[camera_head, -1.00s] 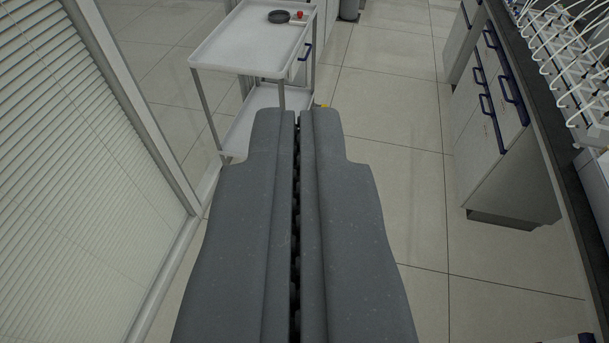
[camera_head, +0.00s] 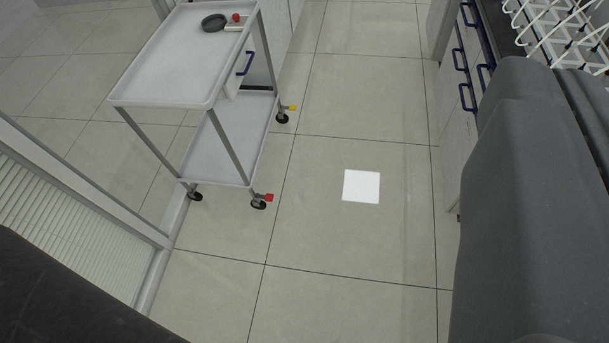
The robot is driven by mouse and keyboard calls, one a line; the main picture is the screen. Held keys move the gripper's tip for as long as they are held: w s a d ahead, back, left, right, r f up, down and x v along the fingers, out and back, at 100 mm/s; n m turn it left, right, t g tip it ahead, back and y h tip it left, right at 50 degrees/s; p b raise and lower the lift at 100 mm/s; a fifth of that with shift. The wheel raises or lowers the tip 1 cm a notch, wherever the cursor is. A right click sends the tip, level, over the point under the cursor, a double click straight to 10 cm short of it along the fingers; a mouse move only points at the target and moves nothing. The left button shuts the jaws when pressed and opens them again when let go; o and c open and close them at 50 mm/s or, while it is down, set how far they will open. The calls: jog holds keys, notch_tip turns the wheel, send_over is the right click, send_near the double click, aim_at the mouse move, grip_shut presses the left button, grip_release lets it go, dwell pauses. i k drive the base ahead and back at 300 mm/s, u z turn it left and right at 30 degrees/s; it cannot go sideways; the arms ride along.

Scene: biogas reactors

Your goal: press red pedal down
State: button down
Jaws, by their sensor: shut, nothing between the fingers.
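The red pedal (camera_head: 265,198) is a small red tab at the near right caster (camera_head: 258,205) of the white cart (camera_head: 165,95). It sits low, close to the floor, and shows unobstructed. It is too small to tell its exact tilt. My grey gripper (camera_head: 522,75) fills the right edge of the view, seen partly and well to the right of the pedal. It is shut, with nothing held, and is apart from the pedal and cart.
A yellow pedal (camera_head: 291,107) is at the far right caster. A dark dish (camera_head: 213,23) and a red item (camera_head: 236,17) are on the cart top. A glass partition (camera_head: 75,205) stands left, drawers (camera_head: 455,120) right. The floor between, with a white square (camera_head: 361,186), is clear.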

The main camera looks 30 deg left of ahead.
aim_at(269, 197)
jog(key=u, duration=0.1)
jog(key=i, duration=1.3)
jog(key=u, duration=0.8)
jog(key=i, duration=0.3)
jog(key=u, duration=0.15)
